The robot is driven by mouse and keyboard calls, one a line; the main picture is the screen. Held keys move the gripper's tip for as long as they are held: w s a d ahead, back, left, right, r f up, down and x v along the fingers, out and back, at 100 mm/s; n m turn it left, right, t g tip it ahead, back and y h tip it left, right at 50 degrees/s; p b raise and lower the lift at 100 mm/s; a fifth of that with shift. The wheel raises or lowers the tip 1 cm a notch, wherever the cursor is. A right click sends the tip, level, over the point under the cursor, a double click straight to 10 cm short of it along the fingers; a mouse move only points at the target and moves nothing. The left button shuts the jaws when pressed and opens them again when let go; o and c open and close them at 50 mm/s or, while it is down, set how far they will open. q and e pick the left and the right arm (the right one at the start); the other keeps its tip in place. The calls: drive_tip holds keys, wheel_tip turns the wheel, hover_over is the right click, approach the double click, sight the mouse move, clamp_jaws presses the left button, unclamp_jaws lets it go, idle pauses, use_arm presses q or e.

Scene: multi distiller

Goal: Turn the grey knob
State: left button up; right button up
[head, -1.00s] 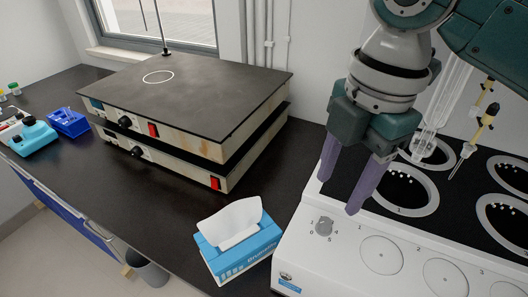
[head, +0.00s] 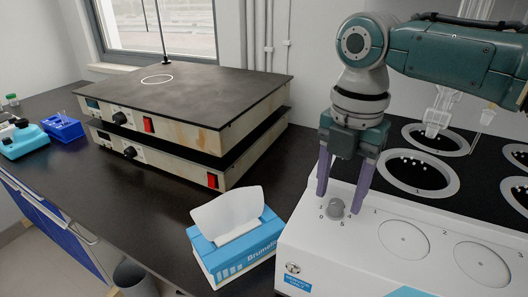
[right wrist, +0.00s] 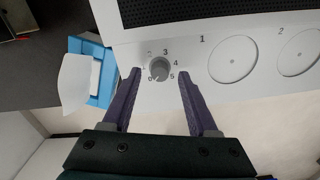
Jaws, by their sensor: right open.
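The grey knob (head: 336,208) sits on the white sloped front panel of the multi distiller (head: 350,243), at the panel's left end, with numbers around it. In the right wrist view the knob (right wrist: 159,69) lies between and a little beyond my two fingertips. My right gripper (head: 340,196) is open, with purple fingers pointing down just above the knob, one on each side. The fingers look apart from the knob in the right wrist view (right wrist: 159,74). My left gripper is in neither view.
A blue tissue box (head: 232,240) stands just left of the distiller. Two stacked hotplates (head: 185,110) stand farther left on the dark bench. Round heating wells (head: 418,172) with glassware above them fill the distiller's top.

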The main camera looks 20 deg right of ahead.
drive_tip(key=shift+f, duration=0.7)
clamp_jaws()
